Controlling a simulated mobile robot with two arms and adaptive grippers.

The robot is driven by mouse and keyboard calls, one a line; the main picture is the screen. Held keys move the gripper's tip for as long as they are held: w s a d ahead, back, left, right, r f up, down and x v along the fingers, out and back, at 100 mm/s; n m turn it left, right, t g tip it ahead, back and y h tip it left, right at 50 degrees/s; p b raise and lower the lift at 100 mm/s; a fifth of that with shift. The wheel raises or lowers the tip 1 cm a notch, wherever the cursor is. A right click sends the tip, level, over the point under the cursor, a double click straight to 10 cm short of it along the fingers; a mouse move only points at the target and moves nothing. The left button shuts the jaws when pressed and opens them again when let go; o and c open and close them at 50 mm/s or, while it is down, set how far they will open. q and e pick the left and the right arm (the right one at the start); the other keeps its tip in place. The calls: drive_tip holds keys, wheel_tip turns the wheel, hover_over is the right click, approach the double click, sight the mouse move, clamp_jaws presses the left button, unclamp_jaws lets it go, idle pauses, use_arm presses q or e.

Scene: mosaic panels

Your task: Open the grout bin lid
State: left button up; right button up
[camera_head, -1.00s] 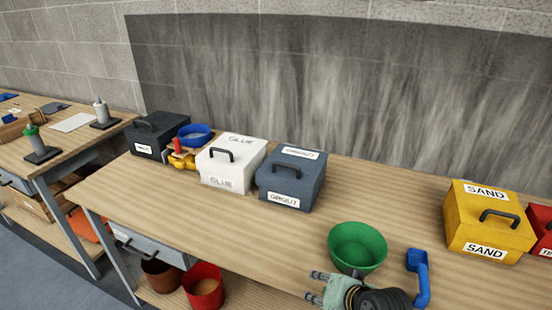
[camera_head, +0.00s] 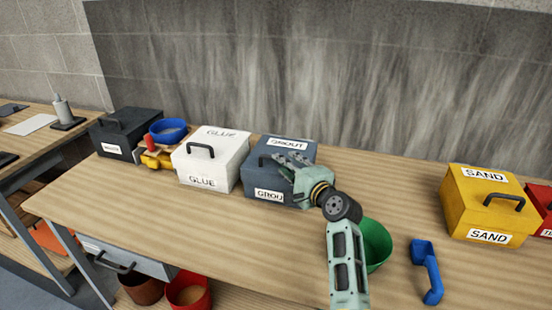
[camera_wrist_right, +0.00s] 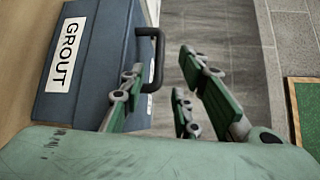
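The grout bin (camera_head: 256,179) is a dark blue-grey box with GROUT labels on its lid and front. It stands closed on the workbench, and it also shows on the left in the right wrist view (camera_wrist_right: 95,60). My right gripper (camera_head: 284,160) is over the bin's front, fingers at the handle. In the wrist view its fingers (camera_wrist_right: 160,95) are spread. The dark handle (camera_wrist_right: 157,55) reaches into the gap, nearer the left finger; I cannot tell whether they touch. In the head view the fingers hide part of the handle. My left gripper is not in view.
The white glue bin (camera_head: 211,160) stands close on the left of the grout bin. A green bowl (camera_head: 376,246) is partly behind my right arm. A blue scoop-like tool (camera_head: 428,270) and yellow sand bin (camera_head: 489,207) are to the right.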

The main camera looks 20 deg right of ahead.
drive_tip(key=x, duration=0.2)
drive_tip(key=shift+w, duration=0.35)
drive_tip(key=shift+x, duration=1.25)
drive_tip(key=shift+w+a+f, duration=0.15)
drive_tip(key=shift+w, duration=0.25)
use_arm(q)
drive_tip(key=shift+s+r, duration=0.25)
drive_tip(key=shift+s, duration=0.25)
use_arm(e)
clamp_jaws()
